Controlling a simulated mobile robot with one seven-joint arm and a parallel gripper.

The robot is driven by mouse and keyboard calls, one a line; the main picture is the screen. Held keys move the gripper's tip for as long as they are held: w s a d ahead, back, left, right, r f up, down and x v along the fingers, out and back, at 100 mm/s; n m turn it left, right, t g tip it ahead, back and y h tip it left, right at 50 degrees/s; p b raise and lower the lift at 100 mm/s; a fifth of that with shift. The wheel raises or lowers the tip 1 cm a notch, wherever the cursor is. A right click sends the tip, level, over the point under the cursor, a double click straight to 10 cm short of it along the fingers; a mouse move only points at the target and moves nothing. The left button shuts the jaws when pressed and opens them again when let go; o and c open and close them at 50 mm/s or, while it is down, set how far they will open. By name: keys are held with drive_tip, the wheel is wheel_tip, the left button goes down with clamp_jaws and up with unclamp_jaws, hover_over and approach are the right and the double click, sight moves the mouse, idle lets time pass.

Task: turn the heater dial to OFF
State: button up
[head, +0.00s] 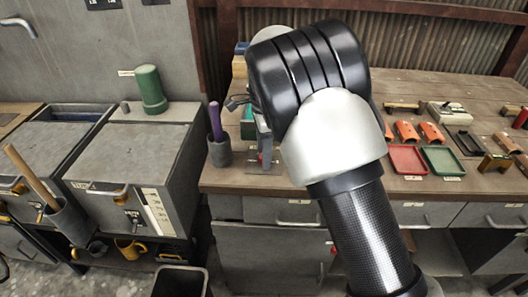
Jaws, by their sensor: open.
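Two grey metal units stand at the left. The right one (95,170) has a front panel with a small dark dial (133,216), a yellow-handled part and a pale scale strip (158,212). I cannot read the dial's setting, nor tell for sure that it is the heater dial. My gripper (262,138) is mostly hidden behind my black and white arm, over the left end of the wooden bench. Its visible edge is open, to the right of the grey unit and apart from the dial.
A green cylinder (151,90) stands on the right unit. A grey cup (219,151) with a purple-handled tool stands on the wooden bench (430,88). Red (408,159) and green (443,160) trays lie right. A dark bin (181,281) stands on the floor.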

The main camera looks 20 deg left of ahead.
drive_tip(key=c, duration=1.1)
